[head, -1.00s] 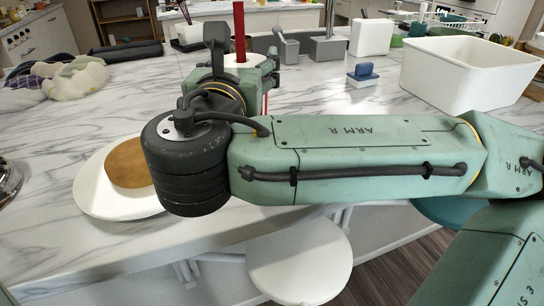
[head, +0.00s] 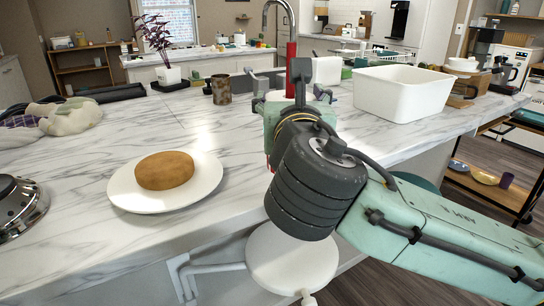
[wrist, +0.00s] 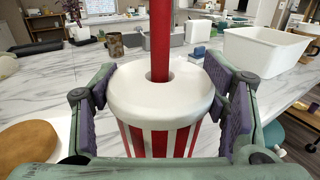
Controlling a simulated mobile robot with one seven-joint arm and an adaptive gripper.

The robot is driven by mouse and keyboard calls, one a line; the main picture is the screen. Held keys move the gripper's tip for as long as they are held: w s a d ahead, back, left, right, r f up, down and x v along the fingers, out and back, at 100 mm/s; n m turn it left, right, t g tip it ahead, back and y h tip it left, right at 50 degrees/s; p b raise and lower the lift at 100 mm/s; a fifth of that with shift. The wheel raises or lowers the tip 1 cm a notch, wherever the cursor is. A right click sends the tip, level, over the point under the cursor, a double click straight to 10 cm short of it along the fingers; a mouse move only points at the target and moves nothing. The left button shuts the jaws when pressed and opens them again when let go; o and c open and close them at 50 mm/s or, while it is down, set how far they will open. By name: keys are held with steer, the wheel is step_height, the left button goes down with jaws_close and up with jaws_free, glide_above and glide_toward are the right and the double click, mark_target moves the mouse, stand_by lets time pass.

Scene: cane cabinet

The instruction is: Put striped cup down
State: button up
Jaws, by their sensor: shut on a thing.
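The striped cup (wrist: 160,135) is upright in my gripper (wrist: 163,85), with red and white stripes, a white lid and a red straw. The purple finger pads stand on both sides of it in the wrist view, and my gripper is shut on it. In the head view my gripper (head: 290,108) covers most of the cup; its red straw (head: 291,70) and a bit of the lid show. The cup's base is hidden, so I cannot tell whether it touches the marble counter (head: 215,118).
A white plate (head: 125,192) with a round brown cake (head: 165,170) lies left of my arm. A camouflage-patterned cup (head: 221,90) and a white bin (head: 402,92) stand farther back. A white stool (head: 285,262) is below the counter edge. Marble between plate and patterned cup is clear.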

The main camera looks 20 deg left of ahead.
steer(key=w+a+f+p, duration=0.1)
steer(key=w+a+f, duration=0.1)
steer(key=w, duration=0.5)
steer(key=w+a+f+p, duration=0.2)
steer(key=w+a+f, duration=0.1)
steer(key=w+a, duration=0.2)
steer(key=shift+w, duration=1.05)
steer(key=shift+f, duration=0.2)
steer(key=o, duration=1.6)
steer(key=shift+r, duration=0.15)
